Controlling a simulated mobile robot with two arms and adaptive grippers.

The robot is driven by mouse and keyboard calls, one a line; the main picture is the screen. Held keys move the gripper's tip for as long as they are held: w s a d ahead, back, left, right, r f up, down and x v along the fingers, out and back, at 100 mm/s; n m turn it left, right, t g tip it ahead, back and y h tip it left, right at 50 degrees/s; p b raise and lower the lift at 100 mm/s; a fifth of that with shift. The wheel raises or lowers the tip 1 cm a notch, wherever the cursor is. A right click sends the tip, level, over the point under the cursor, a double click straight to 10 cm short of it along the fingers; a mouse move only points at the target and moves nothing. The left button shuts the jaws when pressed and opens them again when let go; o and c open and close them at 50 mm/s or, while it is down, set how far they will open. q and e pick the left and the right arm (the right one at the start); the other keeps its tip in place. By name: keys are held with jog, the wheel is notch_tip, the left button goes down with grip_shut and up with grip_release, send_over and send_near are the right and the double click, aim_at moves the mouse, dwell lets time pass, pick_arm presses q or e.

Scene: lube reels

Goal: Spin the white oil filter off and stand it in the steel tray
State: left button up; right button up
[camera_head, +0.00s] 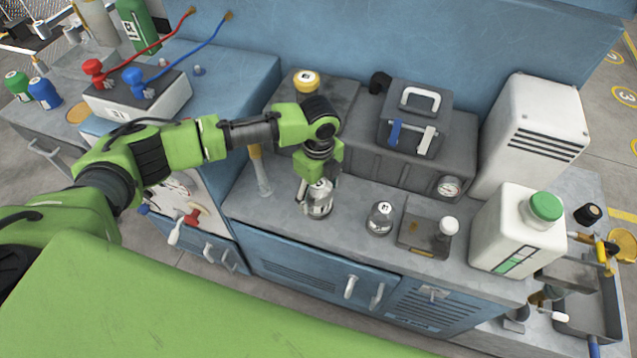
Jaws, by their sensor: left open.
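My left gripper (317,185) points down over the bench, open, at a shiny silver canister with a white label (320,205). The fingers are close around its top; I cannot tell whether they touch it. A similar labelled canister (380,218) stands to its right. Further right is a shallow grey steel tray (412,243). A small white rounded piece (449,226) shows at the tray's right side; I cannot tell whether it is the oil filter, or whether it stands inside the tray. My right gripper is not in view.
Behind stands a dark grey housing (465,150) with a gauge (449,186). A white jug with a green cap (505,235) stands at the right. The bench front is clear.

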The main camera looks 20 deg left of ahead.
pick_arm(q)
jog(key=shift+f, duration=0.2)
jog(key=c, duration=1.4)
jog(key=n+p, duration=0.1)
jog(key=p, duration=0.1)
jog(key=n+p, duration=0.1)
jog(key=n, duration=0.1)
jog(key=shift+r+p, duration=0.25)
jog(key=shift+p, duration=0.15)
jog(key=shift+c, duration=0.2)
jog(key=shift+f+n+p, duration=0.1)
jog(key=shift+n+p, duration=0.45)
jog(key=shift+n, duration=0.35)
jog(key=shift+f, duration=0.15)
